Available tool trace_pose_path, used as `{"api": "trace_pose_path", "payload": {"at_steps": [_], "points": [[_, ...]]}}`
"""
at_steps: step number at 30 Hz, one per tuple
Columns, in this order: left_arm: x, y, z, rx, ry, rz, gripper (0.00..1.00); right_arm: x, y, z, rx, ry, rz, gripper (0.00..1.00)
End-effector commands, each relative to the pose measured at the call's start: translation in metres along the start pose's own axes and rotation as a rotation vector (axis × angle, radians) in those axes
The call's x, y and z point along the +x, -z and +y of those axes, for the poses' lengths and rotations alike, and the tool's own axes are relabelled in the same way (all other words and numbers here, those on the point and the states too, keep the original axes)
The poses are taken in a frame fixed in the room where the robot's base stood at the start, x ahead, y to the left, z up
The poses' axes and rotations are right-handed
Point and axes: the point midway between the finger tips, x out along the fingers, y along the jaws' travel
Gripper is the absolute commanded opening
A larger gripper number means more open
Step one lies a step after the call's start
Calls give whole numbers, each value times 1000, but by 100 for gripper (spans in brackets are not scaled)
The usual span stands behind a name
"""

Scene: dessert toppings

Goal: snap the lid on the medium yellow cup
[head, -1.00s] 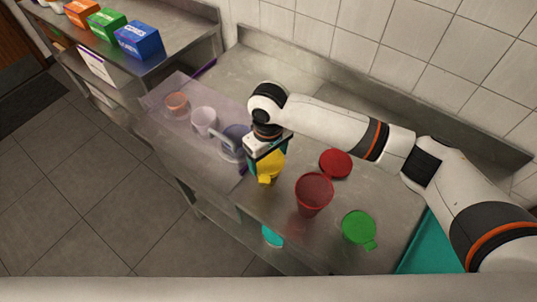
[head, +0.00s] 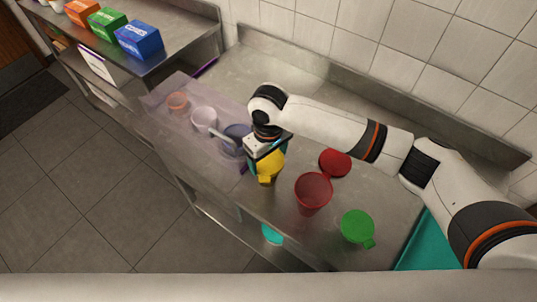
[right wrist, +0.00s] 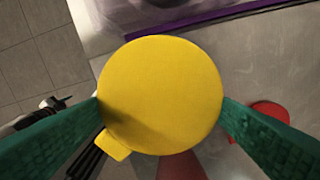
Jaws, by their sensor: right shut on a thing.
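My right gripper (head: 267,156) is shut on a round yellow lid (right wrist: 160,95) with a small tab. In the right wrist view the green fingers press on its left and right edges. The lid also shows in the head view (head: 269,166), below the gripper, over the near part of the counter. I cannot make out the medium yellow cup; anything under the lid is hidden, so I cannot tell whether the lid touches a cup.
A red cup (head: 312,192) stands close to the right of the gripper. A red lid (head: 335,163) and a green lid (head: 357,227) lie on the steel counter (head: 290,215). Several cups, including a white one (head: 203,119), stand behind a clear panel at left.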

Motion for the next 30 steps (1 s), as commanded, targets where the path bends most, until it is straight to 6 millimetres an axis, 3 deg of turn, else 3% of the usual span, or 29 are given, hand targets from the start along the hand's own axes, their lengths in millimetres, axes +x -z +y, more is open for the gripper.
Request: {"api": "trace_pose_path", "payload": {"at_steps": [30], "points": [[-9, -1, 0, 0, 0, 0, 36, 2, 0, 0, 0, 0, 0, 60]]}}
